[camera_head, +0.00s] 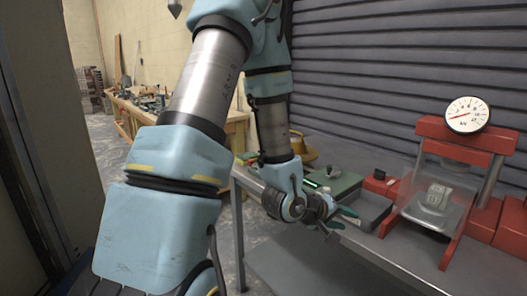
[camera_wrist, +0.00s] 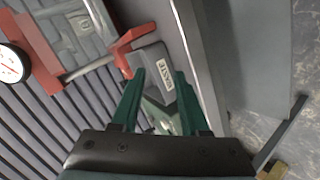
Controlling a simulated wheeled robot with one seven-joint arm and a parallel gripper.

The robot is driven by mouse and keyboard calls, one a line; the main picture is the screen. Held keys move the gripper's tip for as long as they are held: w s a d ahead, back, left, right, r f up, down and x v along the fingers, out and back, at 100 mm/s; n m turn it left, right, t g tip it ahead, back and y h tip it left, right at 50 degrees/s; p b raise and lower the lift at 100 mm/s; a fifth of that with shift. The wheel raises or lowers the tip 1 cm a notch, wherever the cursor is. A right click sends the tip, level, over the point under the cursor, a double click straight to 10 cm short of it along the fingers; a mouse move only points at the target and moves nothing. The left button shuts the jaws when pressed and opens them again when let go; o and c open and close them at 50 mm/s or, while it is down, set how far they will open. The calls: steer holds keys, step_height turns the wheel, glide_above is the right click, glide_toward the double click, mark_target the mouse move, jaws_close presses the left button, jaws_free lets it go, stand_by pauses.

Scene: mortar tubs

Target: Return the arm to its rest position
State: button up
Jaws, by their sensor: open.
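My gripper (camera_head: 340,218) is at the end of my bent arm, above the near edge of the metal bench (camera_head: 385,247) in the head view. In the wrist view my gripper (camera_wrist: 157,80) shows two green fingers spread apart with nothing held between them. Beyond the fingers is a grey bin (camera_wrist: 150,62) with a label reading "WASTE". The same bin (camera_head: 366,207) shows on the bench in the head view, partly hidden by my gripper.
A red press (camera_head: 452,135) with a round dial (camera_head: 467,115) and a clear shield stands on the bench at right. A green-topped box (camera_head: 335,183) lies behind my gripper. A cluttered wooden workbench (camera_head: 150,112) is at back left. Grey slatted wall closes the back.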

steer(key=w+a+m+y, duration=0.1)
steer(key=w+a+y, duration=0.35)
steer(key=a, duration=0.55)
steer(key=s+a+r+g+y, duration=0.2)
steer(key=s+a, duration=0.2)
steer(key=a, duration=0.5)
steer(key=s+a+r+m+g+y, duration=0.1)
steer(key=s+a+r+g+y, duration=0.1)
steer(key=a, duration=0.7)
steer(key=s+r+y, duration=0.1)
steer(key=s, duration=0.1)
steer(key=shift+s+a+r+m, duration=0.3)
steer(key=shift+s+a, duration=0.05)
steer(key=shift+s, duration=0.05)
